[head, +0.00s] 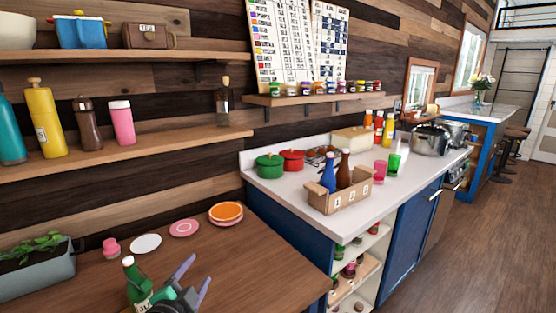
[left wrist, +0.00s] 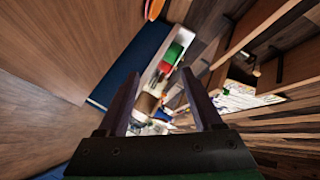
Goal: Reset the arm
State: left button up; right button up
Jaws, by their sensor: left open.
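My left gripper (head: 198,270) is low in the head view, over the wooden table, with its two grey fingers spread and pointing up and to the right. In the left wrist view, the fingers of the left gripper (left wrist: 160,73) stand apart with nothing held between them. A green bottle (head: 134,279) with a white label shows just left of the gripper in the head view. Its lower part is cut off by the frame edge, and I cannot tell whether the gripper touches it. My right gripper is in neither view.
The wooden table (head: 260,255) is bare right of the gripper. Plates (head: 146,244) and a planter (head: 38,270) sit towards the wall. Shelves with bottles (head: 45,118) hang above. A white counter (head: 300,186) beyond holds a cardboard box (head: 340,200) with bottles and two pots.

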pick_arm(q)
jog(key=s+a+f+n+g, duration=0.2)
jog(key=s+f+n+g, duration=0.35)
jog(key=s+f, duration=0.45)
jog(key=s+a+f+n+g, duration=0.2)
jog(key=s+f+n+g, duration=0.35)
jog(key=s+f, duration=0.4)
jog(key=s+f+g, duration=0.2)
jog(key=s+f, duration=0.1)
jog(key=f, duration=1.8)
jog(key=s+a+f+m+g, duration=0.1)
jog(key=s+a+f, duration=0.2)
jog(key=s+f, duration=1.3)
jog(key=shift+s+a+f+y, duration=0.2)
jog(key=shift+s+f+y, duration=0.15)
jog(key=shift+s, duration=0.5)
